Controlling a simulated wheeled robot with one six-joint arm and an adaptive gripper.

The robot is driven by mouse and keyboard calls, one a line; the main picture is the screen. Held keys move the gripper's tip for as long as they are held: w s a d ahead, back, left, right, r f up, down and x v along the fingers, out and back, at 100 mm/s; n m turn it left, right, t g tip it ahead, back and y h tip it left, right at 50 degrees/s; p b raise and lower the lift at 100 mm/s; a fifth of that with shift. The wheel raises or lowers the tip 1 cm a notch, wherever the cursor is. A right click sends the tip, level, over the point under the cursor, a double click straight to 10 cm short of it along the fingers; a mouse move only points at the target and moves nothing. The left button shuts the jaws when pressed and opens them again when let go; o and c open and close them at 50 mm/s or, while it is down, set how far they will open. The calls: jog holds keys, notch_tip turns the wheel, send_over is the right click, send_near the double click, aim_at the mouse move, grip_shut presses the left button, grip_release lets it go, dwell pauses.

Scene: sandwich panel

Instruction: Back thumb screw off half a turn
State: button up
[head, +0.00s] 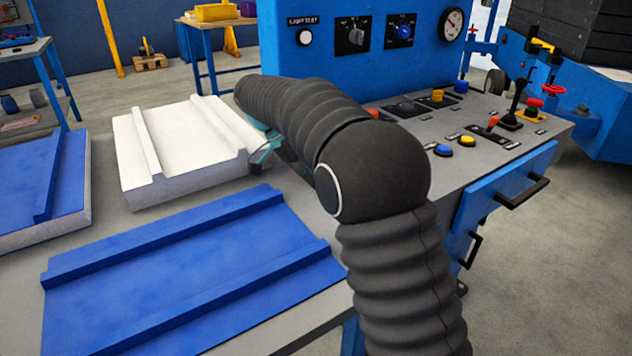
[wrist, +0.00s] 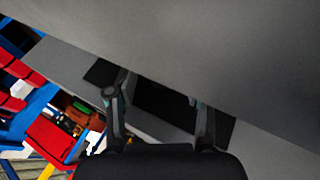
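I cannot make out the thumb screw in either view; my arm covers part of the console's left end in the head view. My gripper (head: 264,152) shows only partly there, as teal and dark finger parts beside the white panel's right edge. In the wrist view my gripper (wrist: 152,100) has its two fingers spread apart, with nothing seen held between them. Behind the fingers lies a dark rectangular plate (wrist: 165,104) on a grey surface. The blue control console (head: 475,115) stands to the right of my gripper in the head view.
The console top carries a black joystick (head: 516,97), a yellow button (head: 467,141) and several other controls. Its upright panel has knobs and a gauge (head: 452,24). A white ribbed panel (head: 185,140) and a blue ribbed panel (head: 190,270) lie on the grey table at left.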

jog(key=shift+r, duration=0.1)
jog(key=v, duration=0.7)
jog(key=shift+a, duration=0.2)
jog(key=shift+r, duration=0.15)
